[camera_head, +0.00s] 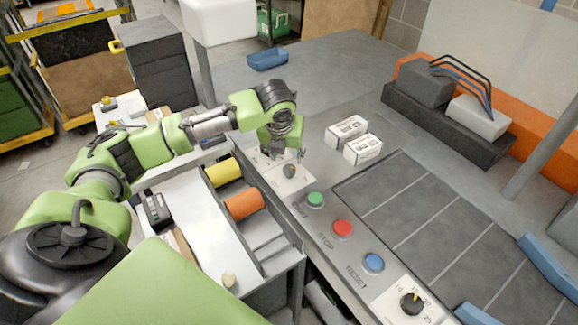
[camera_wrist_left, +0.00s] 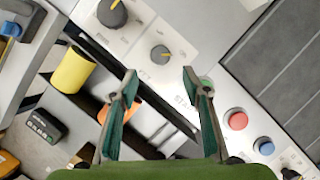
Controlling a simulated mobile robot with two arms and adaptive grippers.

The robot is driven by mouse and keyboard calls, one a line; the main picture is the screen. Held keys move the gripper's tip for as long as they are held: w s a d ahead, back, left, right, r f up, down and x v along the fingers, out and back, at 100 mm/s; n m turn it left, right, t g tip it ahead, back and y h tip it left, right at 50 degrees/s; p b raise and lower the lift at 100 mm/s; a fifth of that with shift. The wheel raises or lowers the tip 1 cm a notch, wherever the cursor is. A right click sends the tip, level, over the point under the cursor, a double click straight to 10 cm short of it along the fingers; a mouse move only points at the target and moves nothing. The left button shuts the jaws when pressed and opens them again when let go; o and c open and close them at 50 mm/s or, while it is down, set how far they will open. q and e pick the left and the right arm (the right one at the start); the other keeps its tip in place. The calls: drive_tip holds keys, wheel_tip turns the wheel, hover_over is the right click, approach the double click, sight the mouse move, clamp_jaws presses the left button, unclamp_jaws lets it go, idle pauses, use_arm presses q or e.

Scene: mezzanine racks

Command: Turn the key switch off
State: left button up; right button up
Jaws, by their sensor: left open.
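A small round grey switch (camera_wrist_left: 160,55) with a yellow mark sits on a white plate in the left wrist view. It looks like the key switch, though its lettering is too small to read. In the head view the small dark switch (camera_head: 290,171) shows just below my left gripper (camera_head: 284,153). A larger dark knob (camera_wrist_left: 112,12) with a yellow pointer is beside it. In the left wrist view my left gripper (camera_wrist_left: 160,80) is open and empty, its fingertips apart, with the small switch showing beyond the gap between them. No contact is visible. My right gripper is not in view.
Green (camera_head: 315,199), red (camera_head: 342,228) and blue (camera_head: 374,262) buttons line the panel, then a numbered dial (camera_head: 411,302). Two white boxes (camera_head: 347,131) stand behind. Yellow (camera_head: 223,172) and orange (camera_head: 243,204) cylinders lie left of the panel.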

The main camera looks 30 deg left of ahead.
sight(289, 168)
use_arm(q)
drive_tip(key=p+x, duration=0.1)
drive_tip(key=x, duration=0.8)
drive_tip(key=shift+w+f, duration=0.1)
drive_tip(key=shift+f, duration=0.15)
drive_tip(key=c, duration=1.1)
